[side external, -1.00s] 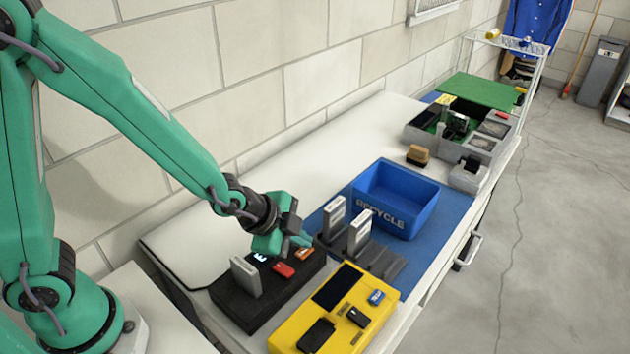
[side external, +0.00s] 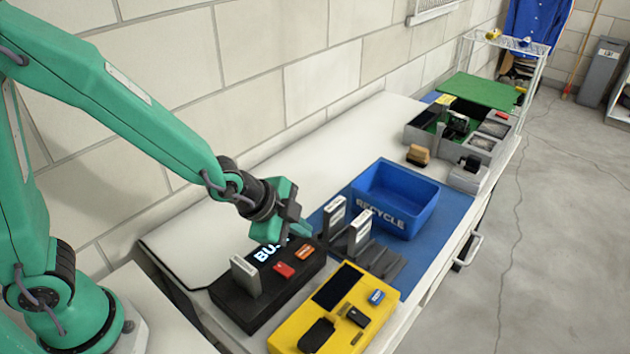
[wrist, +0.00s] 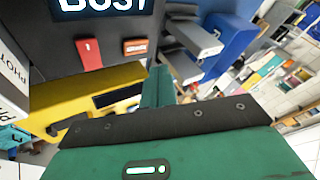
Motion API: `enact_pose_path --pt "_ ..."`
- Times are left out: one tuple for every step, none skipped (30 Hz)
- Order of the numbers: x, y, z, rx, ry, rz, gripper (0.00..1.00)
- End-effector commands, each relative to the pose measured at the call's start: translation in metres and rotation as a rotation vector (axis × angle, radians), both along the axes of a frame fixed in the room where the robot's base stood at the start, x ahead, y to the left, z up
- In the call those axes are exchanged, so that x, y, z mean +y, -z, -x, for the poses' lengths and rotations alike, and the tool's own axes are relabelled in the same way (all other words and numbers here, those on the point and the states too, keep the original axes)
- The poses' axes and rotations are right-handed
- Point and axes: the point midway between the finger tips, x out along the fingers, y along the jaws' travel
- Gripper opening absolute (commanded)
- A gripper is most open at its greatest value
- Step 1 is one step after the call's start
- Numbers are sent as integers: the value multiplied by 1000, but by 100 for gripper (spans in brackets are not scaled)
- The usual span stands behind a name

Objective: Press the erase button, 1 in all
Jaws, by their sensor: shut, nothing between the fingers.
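A black dock (side external: 252,312) stands on the bench, with a lit display (side external: 270,251) reading "BUS…", its end hidden by my gripper. A red button (side external: 284,270) and an orange button (side external: 305,251) sit on its top. In the wrist view the orange button (wrist: 136,47) has small lettering that looks like "ERASE", right of the red button (wrist: 88,50). A grey cartridge (side external: 245,277) stands upright in the dock. My gripper (side external: 302,230) is shut and empty, raised above the dock's far end near the orange button, apart from it.
A yellow device (side external: 335,318) with a dark screen and a blue button (side external: 376,297) lies in front. Two grey cartridges (side external: 359,232) stand in a rack to the right. A blue recycle bin (side external: 395,200) is behind them. The white bench top by the wall is clear.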

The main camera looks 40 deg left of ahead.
Motion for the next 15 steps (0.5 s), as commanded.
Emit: enact_pose_path --pt "0 -5 -1 -3 0 1 0" --pt "0 -7 -1 -4 0 2 0" --pt "0 -9 -1 -3 0 1 0" --pt "0 -11 -1 -2 0 0 0" --pt "0 -13 -1 -3 0 1 0" --pt "0 -16 -1 -3 0 1 0" --pt "0 -18 0 -3 0 1 0" --pt "0 -19 0 -1 0 1 0" --pt "0 -21 0 -1 0 1 0" --pt "0 -22 0 -1 0 1 0" --pt "0 -23 0 -1 0 1 0" --pt "0 -23 0 -1 0 0 0" --pt "0 -24 0 0 0 0 0" --pt "0 -24 0 0 0 0 0" --pt "0 -24 0 0 0 0 0"
